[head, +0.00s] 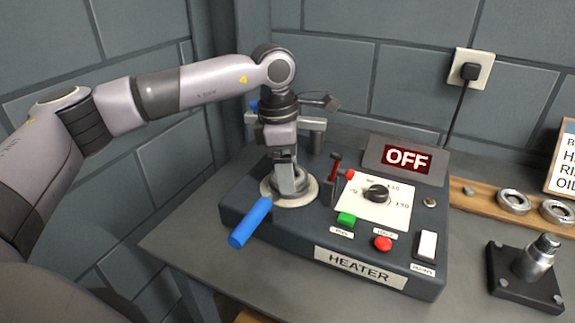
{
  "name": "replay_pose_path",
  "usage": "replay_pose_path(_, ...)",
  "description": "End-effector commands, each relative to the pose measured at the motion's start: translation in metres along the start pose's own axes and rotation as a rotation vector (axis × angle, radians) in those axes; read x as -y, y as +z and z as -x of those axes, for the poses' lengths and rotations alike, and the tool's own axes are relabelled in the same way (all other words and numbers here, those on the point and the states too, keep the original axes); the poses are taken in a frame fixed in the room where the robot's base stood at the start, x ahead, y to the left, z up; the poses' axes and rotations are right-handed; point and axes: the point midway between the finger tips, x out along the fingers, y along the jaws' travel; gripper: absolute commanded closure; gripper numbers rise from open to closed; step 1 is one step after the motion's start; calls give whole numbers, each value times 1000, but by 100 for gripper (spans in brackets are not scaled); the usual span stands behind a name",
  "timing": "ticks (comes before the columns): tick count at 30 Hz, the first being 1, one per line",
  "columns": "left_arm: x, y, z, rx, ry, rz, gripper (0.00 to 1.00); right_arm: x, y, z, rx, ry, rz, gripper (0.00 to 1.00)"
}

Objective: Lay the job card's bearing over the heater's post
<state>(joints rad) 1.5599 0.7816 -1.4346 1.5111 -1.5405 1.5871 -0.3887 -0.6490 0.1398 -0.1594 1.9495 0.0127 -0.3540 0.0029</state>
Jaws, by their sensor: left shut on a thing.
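The heater (331,259) is a dark box on the bench, with its display reading OFF. My left gripper (291,186) points down over the pale round disc (267,187) on the heater's left part. It is shut on a small steel part, apparently the bearing, mostly hidden by the fingers. The fingers and arm cover the post, so I cannot tell whether the part is around it or above it. Two more bearings, steel rings (513,202) and (557,212), lie on the wooden board. A card (563,160) is cut off at the right edge. My right gripper is out of view.
A blue handle (250,222) sticks out front left of the disc. A grey crossbar (314,124) stands behind my gripper, and a red-topped lever (336,165) is close on its right. A dark base with a steel peg (538,258) stands at right.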

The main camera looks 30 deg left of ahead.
Motion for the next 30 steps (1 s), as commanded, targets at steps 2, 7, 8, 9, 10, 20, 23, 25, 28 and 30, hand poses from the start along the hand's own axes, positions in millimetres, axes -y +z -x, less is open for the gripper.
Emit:
replay_pose_path(2,0,0,1,2,1,0,66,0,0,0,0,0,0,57)
replay_pose_path(7,0,0,1,2,1,0,66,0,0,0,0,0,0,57)
replay_pose_path(8,0,0,1,2,1,0,66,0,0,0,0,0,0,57)
replay_pose_path(9,0,0,1,2,1,0,66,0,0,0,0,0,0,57)
replay_pose_path(10,0,0,1,2,1,0,66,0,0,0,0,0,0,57)
replay_pose_path(20,0,0,-2,2,1,0,66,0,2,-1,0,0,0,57)
replay_pose_path(23,0,0,-3,2,1,0,66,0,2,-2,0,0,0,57)
replay_pose_path(25,0,0,-4,2,1,0,66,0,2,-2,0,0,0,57)
replay_pose_path(28,0,0,-4,2,1,-1,0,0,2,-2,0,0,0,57)
replay_pose_path(30,0,0,-4,1,0,-1,0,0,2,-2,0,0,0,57)
